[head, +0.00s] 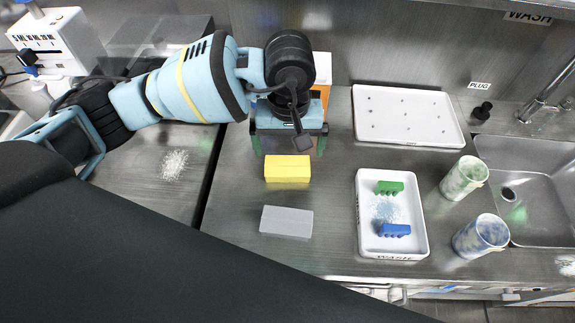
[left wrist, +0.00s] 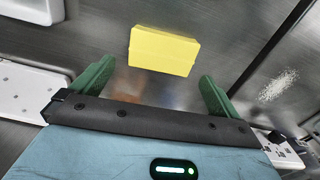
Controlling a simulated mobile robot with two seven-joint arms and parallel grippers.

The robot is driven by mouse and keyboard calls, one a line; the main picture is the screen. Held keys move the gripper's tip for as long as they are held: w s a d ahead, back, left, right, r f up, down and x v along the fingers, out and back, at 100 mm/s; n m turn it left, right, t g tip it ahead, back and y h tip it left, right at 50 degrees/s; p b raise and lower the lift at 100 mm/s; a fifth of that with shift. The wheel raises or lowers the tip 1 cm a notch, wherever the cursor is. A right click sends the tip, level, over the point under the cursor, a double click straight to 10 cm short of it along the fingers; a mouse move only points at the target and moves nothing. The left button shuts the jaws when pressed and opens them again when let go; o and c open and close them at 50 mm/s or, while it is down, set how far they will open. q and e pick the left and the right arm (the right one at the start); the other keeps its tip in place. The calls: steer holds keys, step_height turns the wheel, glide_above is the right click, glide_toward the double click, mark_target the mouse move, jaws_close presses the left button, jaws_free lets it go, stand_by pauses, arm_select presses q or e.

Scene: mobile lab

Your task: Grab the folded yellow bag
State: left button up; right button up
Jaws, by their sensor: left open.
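The folded yellow bag (head: 287,170) is a block-like yellow shape on the steel counter, left of the middle of the worktop. In the left wrist view the yellow bag (left wrist: 164,52) lies ahead of the fingers, between their lines. My left gripper (head: 289,148) is over the counter just behind the bag, with its green fingers spread wide. In the left wrist view the open gripper (left wrist: 155,73) has nothing between its fingers. Whether it touches the counter cannot be told. My right gripper is not in view.
A grey block (head: 286,222) lies in front of the bag. A white tray (head: 365,215) with green and blue pieces is to the right, and another white tray (head: 408,110) is behind it. Two stained cups (head: 464,178) stand near the sink (head: 530,165). White grains (head: 174,165) lie at left.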

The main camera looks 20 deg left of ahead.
mark_target(288, 165)
arm_select(q)
steer(key=shift+s+f+p, duration=0.2)
steer(key=shift+f, duration=1.1)
steer(key=shift+s+f+p, duration=0.15)
steer(key=shift+s+f, duration=0.05)
steer(key=shift+f, duration=1.1)
steer(key=shift+c, duration=0.4)
steer(key=c, duration=0.6)
steer(key=shift+r, duration=5.05)
